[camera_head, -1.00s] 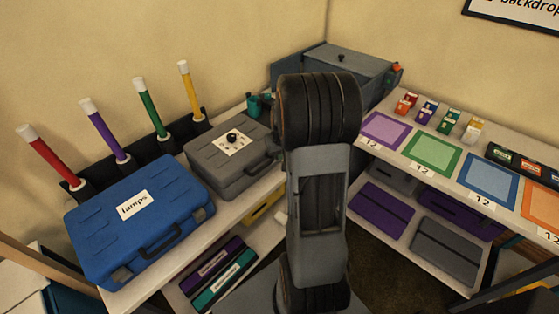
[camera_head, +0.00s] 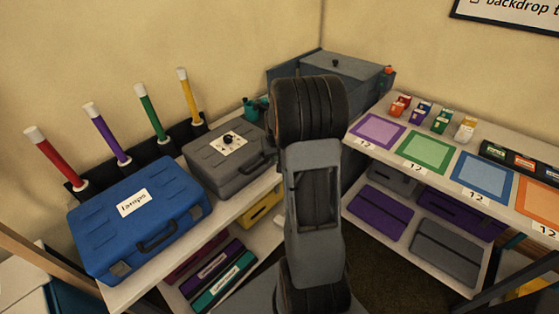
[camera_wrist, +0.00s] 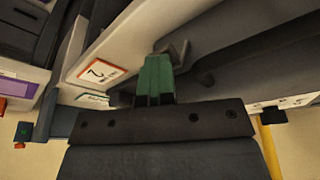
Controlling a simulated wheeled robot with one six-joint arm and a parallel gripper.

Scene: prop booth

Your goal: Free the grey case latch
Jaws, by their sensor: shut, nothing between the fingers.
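The grey case (camera_head: 205,158) lies closed on the left shelf, right of the blue case. A white plate with a black knob (camera_head: 227,141) is on its lid, and its dark handle (camera_head: 262,161) faces the front. I cannot make out its latch in the head view. My gripper is hidden behind my arm there. In the wrist view my gripper (camera_wrist: 157,64) shows as green fingers, shut together and empty. A bent grey metal piece (camera_wrist: 178,52) is close by the fingertips; I cannot tell whether it is the latch or whether they touch.
The blue case (camera_head: 135,225) labelled lamps stands at the left. Coloured tubes (camera_head: 150,112) stand behind the cases. A large grey box (camera_head: 340,78) fills the corner. The right shelf holds coloured mats (camera_head: 429,153) and small blocks. Dark floor shows between the shelves.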

